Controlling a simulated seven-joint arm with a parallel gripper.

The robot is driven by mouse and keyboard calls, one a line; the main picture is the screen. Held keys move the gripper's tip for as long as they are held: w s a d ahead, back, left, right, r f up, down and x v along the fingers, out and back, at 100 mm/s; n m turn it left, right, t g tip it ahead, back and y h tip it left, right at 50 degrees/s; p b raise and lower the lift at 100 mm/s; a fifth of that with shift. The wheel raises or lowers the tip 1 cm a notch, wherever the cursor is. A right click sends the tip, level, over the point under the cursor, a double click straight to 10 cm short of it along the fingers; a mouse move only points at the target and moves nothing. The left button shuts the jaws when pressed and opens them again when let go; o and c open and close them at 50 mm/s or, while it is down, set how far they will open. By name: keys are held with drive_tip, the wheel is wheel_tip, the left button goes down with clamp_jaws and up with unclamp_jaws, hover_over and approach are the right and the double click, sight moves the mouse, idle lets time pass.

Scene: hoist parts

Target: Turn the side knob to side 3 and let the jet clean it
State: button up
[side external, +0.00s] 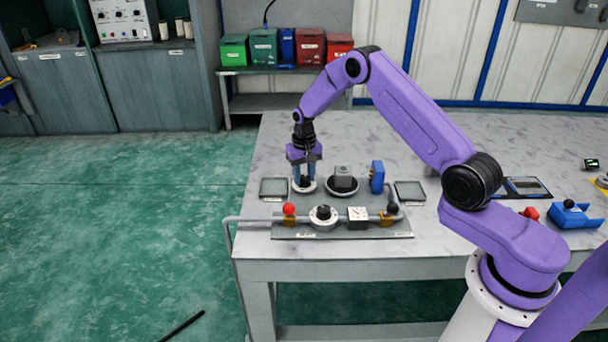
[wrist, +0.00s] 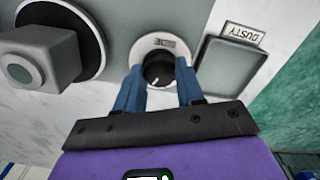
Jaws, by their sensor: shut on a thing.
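The side knob (wrist: 159,66) is black with a white pointer line, set in a pale round dial marked SIDE. In the wrist view the line points toward the picture's bottom, slightly left; the dial's numbers are not readable. My gripper (wrist: 160,88) has its blue fingers on either side of the knob, shut on it. In the side view my gripper (side external: 304,180) reaches straight down over the knob's dial (side external: 304,188). A grey block (side external: 343,172) with a round face sits on a dark turntable (wrist: 88,22) beside the knob. A blue upright piece (side external: 377,177) stands right of the turntable.
A tray labelled DUSTY (wrist: 225,68) lies beside the knob; another flat tray (side external: 410,192) lies at right. A front panel (side external: 340,231) carries a red-ball lever (side external: 289,209), a second knob (side external: 323,212), a white gauge (side external: 357,214) and a black-ball lever (side external: 393,207).

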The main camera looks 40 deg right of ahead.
sight(304, 178)
drive_tip(key=o, duration=1)
drive_tip(key=shift+o, duration=0.2)
wheel_tip(304, 178, up, 18)
drive_tip(key=shift+f, duration=0.25)
